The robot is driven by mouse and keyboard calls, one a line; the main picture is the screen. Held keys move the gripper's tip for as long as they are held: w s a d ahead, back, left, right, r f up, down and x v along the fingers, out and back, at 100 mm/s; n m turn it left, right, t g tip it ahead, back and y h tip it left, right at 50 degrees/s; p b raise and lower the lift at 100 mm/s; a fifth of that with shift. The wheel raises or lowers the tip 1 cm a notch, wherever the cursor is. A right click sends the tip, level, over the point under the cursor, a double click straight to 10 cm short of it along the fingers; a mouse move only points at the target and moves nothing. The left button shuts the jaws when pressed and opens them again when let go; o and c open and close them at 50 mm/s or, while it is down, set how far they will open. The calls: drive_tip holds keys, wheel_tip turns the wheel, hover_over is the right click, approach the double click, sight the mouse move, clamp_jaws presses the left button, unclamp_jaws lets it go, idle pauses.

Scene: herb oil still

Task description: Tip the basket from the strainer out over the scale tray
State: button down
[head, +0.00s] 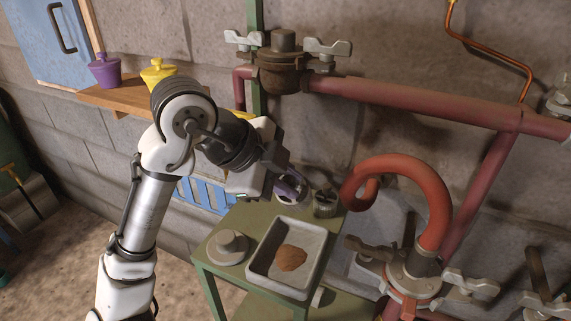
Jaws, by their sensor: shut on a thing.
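My gripper (272,183) is over the back left of a green stand, its jaws partly hidden by the wrist. It is shut on a purple and pale thing (291,186), mostly hidden behind the jaws; I cannot tell whether this is the basket. A small dark grey cylinder (325,204) stands just right of it at the back of the stand. The pale scale tray (256,270) lies in front, with a brown lump (291,258) in it. The brown strainer body (281,72), with pale wing clamps, is on the red pipe above and behind my gripper.
The green stand (237,288) also bears a round grey knobbed piece (229,246) left of the tray. A red curved hose (431,190) and clamped fittings crowd the right. A wooden shelf (126,94) holds a purple jar (104,70) and a yellow jar (158,71).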

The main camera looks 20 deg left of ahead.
drive_tip(key=g+p, duration=0.2)
drive_tip(key=w+r+n+g+p, duration=0.1)
drive_tip(key=g+p, duration=0.1)
drive_tip(key=p, duration=0.1)
drive_tip(key=shift+w+y+p, duration=0.15)
drive_tip(key=shift+y+p, duration=0.15)
drive_tip(key=shift+w+f+g+p, duration=0.1)
drive_tip(key=shift+w+g+p, duration=0.05)
drive_tip(key=shift+g+p, duration=0.55)
